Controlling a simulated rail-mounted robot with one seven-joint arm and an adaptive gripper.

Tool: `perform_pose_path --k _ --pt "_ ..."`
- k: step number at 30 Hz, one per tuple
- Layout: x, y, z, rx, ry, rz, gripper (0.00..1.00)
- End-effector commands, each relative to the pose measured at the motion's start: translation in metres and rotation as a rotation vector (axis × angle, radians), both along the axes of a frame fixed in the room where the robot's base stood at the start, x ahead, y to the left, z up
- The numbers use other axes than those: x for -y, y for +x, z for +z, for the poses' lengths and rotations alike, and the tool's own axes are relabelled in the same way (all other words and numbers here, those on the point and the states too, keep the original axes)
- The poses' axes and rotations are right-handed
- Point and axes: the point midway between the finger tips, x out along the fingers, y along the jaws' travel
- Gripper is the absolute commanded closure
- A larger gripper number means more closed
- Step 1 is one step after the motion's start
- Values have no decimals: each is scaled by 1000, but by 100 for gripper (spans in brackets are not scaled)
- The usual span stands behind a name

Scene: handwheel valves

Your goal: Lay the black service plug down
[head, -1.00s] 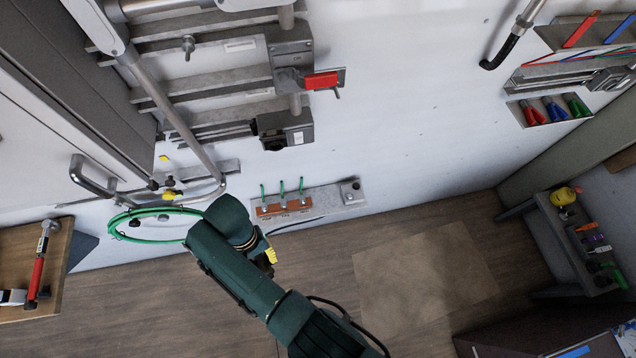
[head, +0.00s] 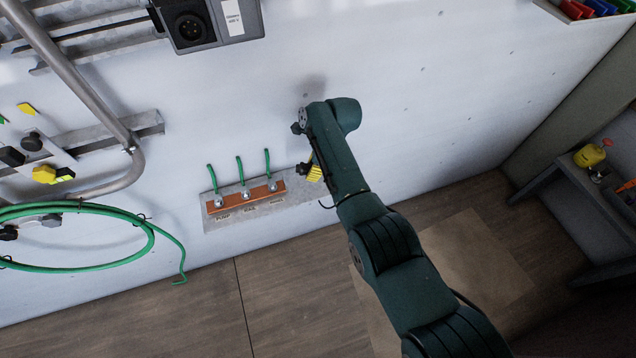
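My dark green arm reaches up in front of the wall, and its bent end (head: 343,112) hides most of what lies behind it. Beside the forearm, a small yellow-and-black ribbed part (head: 314,173) with a dark tip shows at my gripper (head: 304,169). The fingers are too small and covered to tell open from shut.
A grey wall plate (head: 222,222) carries a copper bar (head: 244,196) with several green leads; my arm covers its right end. A green cable coil (head: 75,207) hangs at left. A black socket box (head: 190,28) is above. A small bench (head: 560,180) stands at right.

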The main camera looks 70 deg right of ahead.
Motion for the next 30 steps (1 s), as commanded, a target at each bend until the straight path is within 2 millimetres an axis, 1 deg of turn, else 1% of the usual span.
perform_pose_path --k 1,4,17,30 --pt "9 -4 -9 4 -4 -46 100" --pt "17 -9 -8 3 -2 -95 100" --pt "16 -8 -3 5 1 -97 100" --pt "15 -8 -61 6 1 -96 100"
